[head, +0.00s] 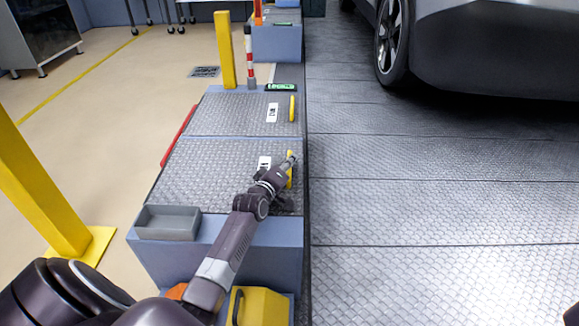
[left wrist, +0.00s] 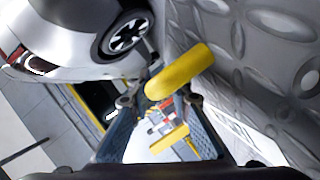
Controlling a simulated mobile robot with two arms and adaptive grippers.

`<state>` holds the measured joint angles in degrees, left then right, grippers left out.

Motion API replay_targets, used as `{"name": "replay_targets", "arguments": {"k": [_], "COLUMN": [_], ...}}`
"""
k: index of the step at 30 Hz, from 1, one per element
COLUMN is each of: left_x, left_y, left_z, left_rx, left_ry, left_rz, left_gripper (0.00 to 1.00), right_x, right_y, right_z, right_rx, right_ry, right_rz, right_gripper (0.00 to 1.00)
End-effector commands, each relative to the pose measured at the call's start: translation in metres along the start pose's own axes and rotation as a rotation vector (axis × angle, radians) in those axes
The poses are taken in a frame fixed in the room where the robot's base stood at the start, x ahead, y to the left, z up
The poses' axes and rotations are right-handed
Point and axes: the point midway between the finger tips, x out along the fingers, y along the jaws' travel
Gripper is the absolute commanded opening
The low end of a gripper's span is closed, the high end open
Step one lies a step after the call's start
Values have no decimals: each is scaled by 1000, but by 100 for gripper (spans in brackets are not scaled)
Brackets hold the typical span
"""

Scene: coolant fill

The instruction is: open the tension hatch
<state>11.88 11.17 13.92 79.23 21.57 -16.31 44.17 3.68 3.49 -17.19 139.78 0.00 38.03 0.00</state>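Two diamond-plate hatches lie flat and closed on the blue-grey plinth, a near one (head: 205,170) and a far one (head: 222,112). Each has a white label and a yellow handle on its right side; the label text is too small to tell which is the tension hatch. My left gripper (head: 291,157) is at the near hatch's yellow handle (head: 290,178). In the left wrist view the fingers (left wrist: 160,102) stand apart, with the handle (left wrist: 180,70) just ahead of and partly between them. Contact cannot be told.
A grey tray (head: 168,223) sits on the plinth's near left corner. A yellow case (head: 262,308) is at its near end. Yellow posts (head: 38,185) stand to the left and behind (head: 225,50). A car (head: 490,50) stands at the upper right; the floor plates between are clear.

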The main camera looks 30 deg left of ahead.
Motion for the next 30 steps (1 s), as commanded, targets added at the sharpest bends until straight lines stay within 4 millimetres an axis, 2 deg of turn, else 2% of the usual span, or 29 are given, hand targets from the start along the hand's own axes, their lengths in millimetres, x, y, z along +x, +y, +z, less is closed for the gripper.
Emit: {"name": "replay_targets", "arguments": {"k": [11,16,30], "left_x": [5,4,4], "left_y": [1,0,3], "left_z": [0,0,-2], "left_rx": [0,0,-5], "left_ry": [0,0,0], "left_rz": [0,0,2], "left_gripper": [19,0,0], "right_x": [2,2,4], "right_y": [0,-1,0], "right_z": [-1,-1,-2], "right_rx": [-1,-1,-1], "right_ry": [8,8,10], "right_rz": [-3,-4,-4], "right_gripper": [0,0,0]}}
